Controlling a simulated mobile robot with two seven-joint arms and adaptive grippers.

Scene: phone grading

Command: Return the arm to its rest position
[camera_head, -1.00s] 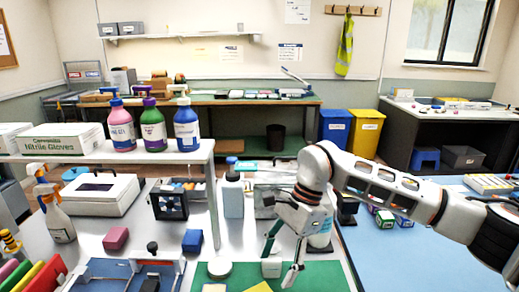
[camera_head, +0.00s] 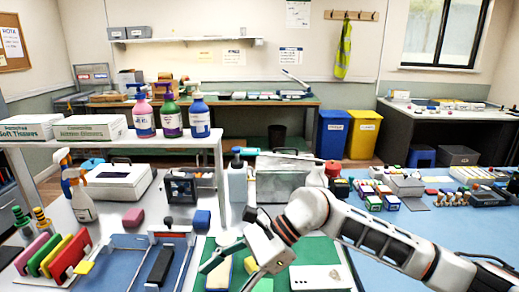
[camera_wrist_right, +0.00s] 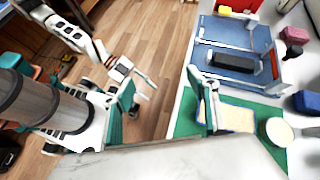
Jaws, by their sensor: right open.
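My right arm comes in from the right in the head view. Its gripper (camera_head: 228,272) hangs open and empty above the green mat (camera_head: 210,248). In the right wrist view its two teal fingers (camera_wrist_right: 163,108) stand wide apart with nothing between them. My left arm shows at the upper left there, and its gripper (camera_wrist_right: 137,84) is small, so its opening is unclear; the head view does not show it. A black phone-like slab (camera_head: 160,265) lies in a blue fixture (camera_head: 125,265) left of the mat; it also shows in the wrist view (camera_wrist_right: 233,62).
A cream block (camera_head: 252,263), a round white puck (camera_head: 230,239) and a white box (camera_head: 322,279) are on the mat. A spray bottle (camera_head: 82,205) and coloured holders (camera_head: 66,258) stand left. Small boxes (camera_head: 374,202) stand right on the blue surface. Wooden floor (camera_wrist_right: 150,45) is open beside the bench.

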